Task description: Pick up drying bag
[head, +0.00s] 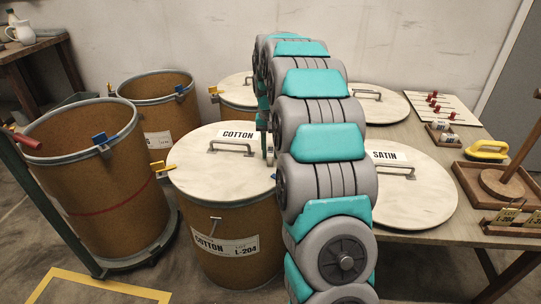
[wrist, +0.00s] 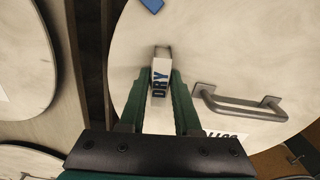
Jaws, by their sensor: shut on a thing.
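The drying bag (wrist: 160,88) is a small white packet with "DRY" in blue letters, seen in the wrist view. My gripper (wrist: 162,74) has its two green fingers on either side of the bag and is shut on it. Behind the bag is a round pale lid (wrist: 225,55) with a grey bar handle (wrist: 240,105) to the right of my fingers. I cannot tell whether the bag touches the lid.
The COTTON drum (head: 210,250) stands lidded left of my arm, with open drums (head: 85,175) further left. The SATIN lid (head: 420,205) lies on the table at right. Nearby are a yellow-handled tool (head: 487,150), a wooden tray (head: 470,190) and a pegged board (head: 430,105).

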